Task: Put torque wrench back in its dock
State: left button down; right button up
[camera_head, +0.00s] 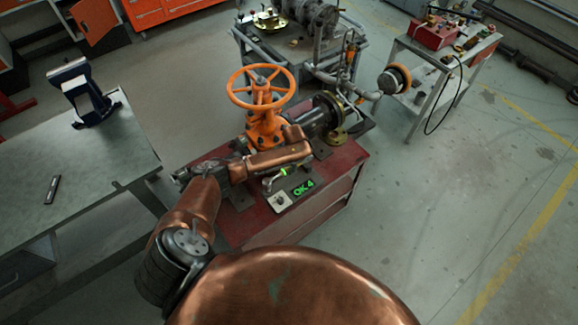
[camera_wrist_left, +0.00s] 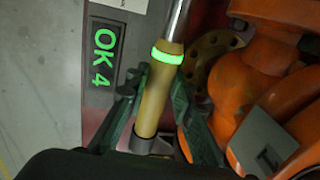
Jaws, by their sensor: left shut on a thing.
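The torque wrench has a tan handle with a glowing green band and a silver shaft. In the left wrist view, its handle (camera_wrist_left: 155,100) lies between the dark fingers of my left gripper (camera_wrist_left: 160,110), which is shut on it. A grey collar or cup (camera_wrist_left: 150,145) is at the handle's lower end; I cannot tell whether it belongs to the wrench. In the head view, the green band (camera_head: 284,171) shows beside my copper forearm, which hides much of the gripper. I cannot make out the dock for certain. My right gripper is not in view.
The orange gate valve (camera_head: 263,95) stands on a red bench (camera_head: 345,170) close to my left arm. A green "OK 4" display (camera_head: 303,187) and a pale box (camera_head: 282,201) are nearby. A grey bench (camera_head: 100,165) holding a blue-white stand (camera_head: 80,90) is at left. Open floor lies right.

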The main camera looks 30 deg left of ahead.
pick_arm(q)
jog(key=shift+w+f+b, duration=0.15)
jog(key=shift+f+b, duration=0.15)
jog(key=shift+f, duration=0.35)
jog(key=shift+f+b, duration=0.6)
jog(key=shift+f, duration=0.7)
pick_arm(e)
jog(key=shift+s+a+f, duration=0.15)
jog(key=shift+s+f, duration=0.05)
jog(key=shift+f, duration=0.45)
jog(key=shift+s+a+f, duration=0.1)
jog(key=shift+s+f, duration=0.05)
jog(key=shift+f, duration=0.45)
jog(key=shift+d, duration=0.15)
pick_arm(q)
jog(key=c, duration=1.6)
grip_release()
jog(key=shift+f, duration=0.1)
jog(key=shift+s+f, duration=0.1)
jog(key=shift+s, duration=0.1)
jog(key=shift+d+r, duration=0.1)
jog(key=shift+r, duration=0.45)
notch_tip(320, 180, up, 11)
jog(key=d, duration=0.1)
jog(key=shift+s+d, duration=0.2)
jog(key=shift+s, duration=0.05)
